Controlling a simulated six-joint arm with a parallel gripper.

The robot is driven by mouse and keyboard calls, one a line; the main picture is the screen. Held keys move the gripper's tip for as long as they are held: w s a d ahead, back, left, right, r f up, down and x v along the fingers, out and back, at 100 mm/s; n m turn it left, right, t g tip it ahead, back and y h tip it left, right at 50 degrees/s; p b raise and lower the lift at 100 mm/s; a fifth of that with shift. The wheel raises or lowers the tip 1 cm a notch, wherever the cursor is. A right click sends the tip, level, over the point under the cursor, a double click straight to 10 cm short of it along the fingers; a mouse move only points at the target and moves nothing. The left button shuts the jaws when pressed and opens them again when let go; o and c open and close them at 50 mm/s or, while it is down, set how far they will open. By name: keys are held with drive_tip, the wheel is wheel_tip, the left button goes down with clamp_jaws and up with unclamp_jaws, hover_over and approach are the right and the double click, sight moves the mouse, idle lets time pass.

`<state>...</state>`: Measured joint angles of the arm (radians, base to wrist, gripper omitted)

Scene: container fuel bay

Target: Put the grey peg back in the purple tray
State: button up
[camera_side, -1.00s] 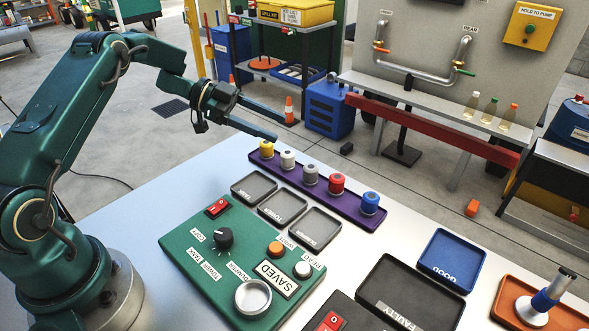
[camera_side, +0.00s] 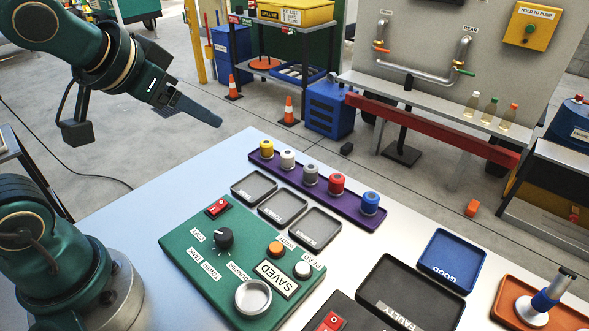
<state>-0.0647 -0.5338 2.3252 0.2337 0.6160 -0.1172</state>
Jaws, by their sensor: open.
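The purple tray (camera_side: 354,204) lies along the far edge of the pale table. The grey peg (camera_side: 311,174) stands upright in its middle, between the white peg (camera_side: 288,160) and the red peg (camera_side: 336,184). A yellow peg (camera_side: 266,149) and a blue peg (camera_side: 370,203) stand at the tray's two ends. My gripper (camera_side: 216,119) is up in the air at the upper left, apart from the tray and the pegs. It is open, with nothing seen in it; one finger mostly hides the other.
Three small grey trays (camera_side: 283,208) lie in front of the purple tray. A green control panel (camera_side: 190,262) stands nearer. A black FAULTY tray (camera_side: 410,300), a blue tray (camera_side: 446,258) and an orange tray (camera_side: 508,292) with a blue-collared tool are at the right.

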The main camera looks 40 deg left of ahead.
drive_tip(key=s+d+f+g+h, duration=0.2)
drive_tip(key=s+d+f, duration=0.2)
drive_tip(key=s, duration=0.4)
drive_tip(key=shift+s+d+g, duration=0.2)
drive_tip(key=shift+d+g, duration=0.1)
drive_tip(key=shift+g, duration=0.1)
idle(0.4)
